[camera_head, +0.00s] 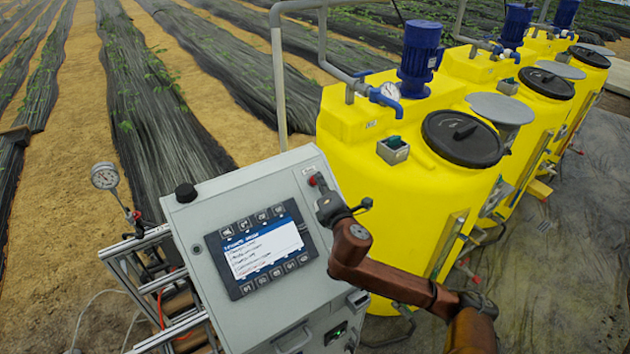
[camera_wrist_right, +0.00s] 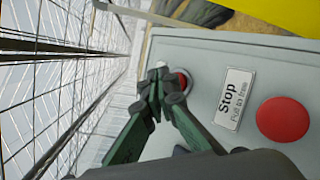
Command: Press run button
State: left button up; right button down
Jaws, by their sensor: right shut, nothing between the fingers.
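The grey control cabinet (camera_head: 190,228) stands at the centre front in the head view. My right gripper (camera_head: 321,188) is at its upper right corner, close to a small red part (camera_head: 312,181). In the right wrist view, my right gripper (camera_wrist_right: 161,73) is shut and empty. Its fingertips are over the panel, beside a small red part (camera_wrist_right: 184,80) that they partly cover; I cannot tell whether they touch it. A large red stop button (camera_wrist_right: 283,119) and its white Stop label (camera_wrist_right: 232,95) are to the right of the fingers. I cannot make out a run label. My left gripper is out of view.
Yellow tanks (camera_head: 372,150) with blue motors (camera_head: 419,58) stand close behind on the right. A metal pipe (camera_head: 278,80) rises behind the cabinet.

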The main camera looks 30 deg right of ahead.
jog(key=shift+w+f, duration=0.15)
jog(key=shift+f, duration=0.05)
dwell(0.5)
jog(key=shift+w+f, duration=0.1)
jog(key=shift+w, duration=0.05)
jog(key=shift+w+f, duration=0.2)
jog(key=shift+f, duration=0.15)
dwell(0.7)
dwell(0.4)
jog(key=shift+s+r+p, duration=0.35)
jog(key=shift+r+p, duration=0.2)
jog(key=shift+p, duration=0.2)
jog(key=shift+s, duration=0.2)
